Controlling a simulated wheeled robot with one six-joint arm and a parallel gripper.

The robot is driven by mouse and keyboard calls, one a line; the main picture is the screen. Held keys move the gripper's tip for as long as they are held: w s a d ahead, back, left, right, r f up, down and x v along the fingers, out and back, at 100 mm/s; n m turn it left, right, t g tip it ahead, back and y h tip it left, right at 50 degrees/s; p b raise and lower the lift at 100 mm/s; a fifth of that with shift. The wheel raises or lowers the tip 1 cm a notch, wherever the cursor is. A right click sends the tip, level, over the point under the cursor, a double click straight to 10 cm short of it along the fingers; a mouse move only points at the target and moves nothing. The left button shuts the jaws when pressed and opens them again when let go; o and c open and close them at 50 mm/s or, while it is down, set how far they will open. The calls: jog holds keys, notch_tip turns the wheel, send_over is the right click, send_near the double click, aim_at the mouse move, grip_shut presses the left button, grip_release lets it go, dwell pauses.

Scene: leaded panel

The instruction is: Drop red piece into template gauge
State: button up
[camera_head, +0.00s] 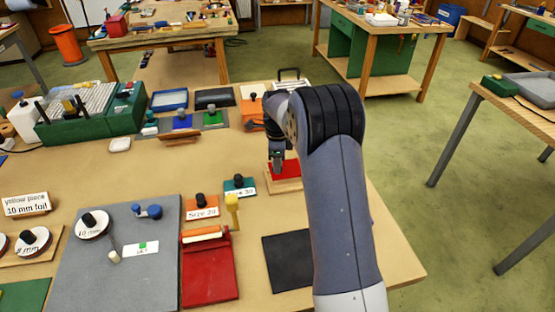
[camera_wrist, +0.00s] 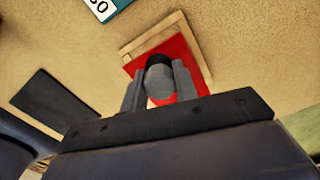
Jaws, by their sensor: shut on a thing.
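The red piece (camera_head: 291,167) is a flat red plate at the right part of the bench, partly behind my arm. My gripper (camera_head: 277,156) is directly over it. In the wrist view, my gripper (camera_wrist: 158,80) has its two grey fingers closed around a dark rounded knob (camera_wrist: 160,60) on the red piece (camera_wrist: 190,68). The template gauge (camera_head: 285,186) is a pale wooden frame under the red piece. Its wooden rim also shows in the wrist view (camera_wrist: 150,36) along the far and right sides. I cannot tell whether the piece is seated in the frame or just above it.
A black mat (camera_head: 288,262) lies in front of the gauge. A green "Size 30" block (camera_head: 240,186), an orange "Size 20" block (camera_head: 201,207) and a red tray (camera_head: 209,270) stand to the left. Coloured trays (camera_head: 169,100) are behind. The bench's right edge is close.

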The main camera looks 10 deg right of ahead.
jog(key=shift+f+b, duration=0.55)
jog(key=shift+f, duration=0.7)
jog(key=shift+f+b, duration=0.45)
jog(key=shift+f, duration=0.55)
dwell(0.8)
jog(key=o, duration=1)
jog(key=shift+r, duration=0.15)
notch_tip(320, 180, up, 11)
jog(key=shift+f+b, duration=0.15)
jog(key=shift+b, duration=0.45)
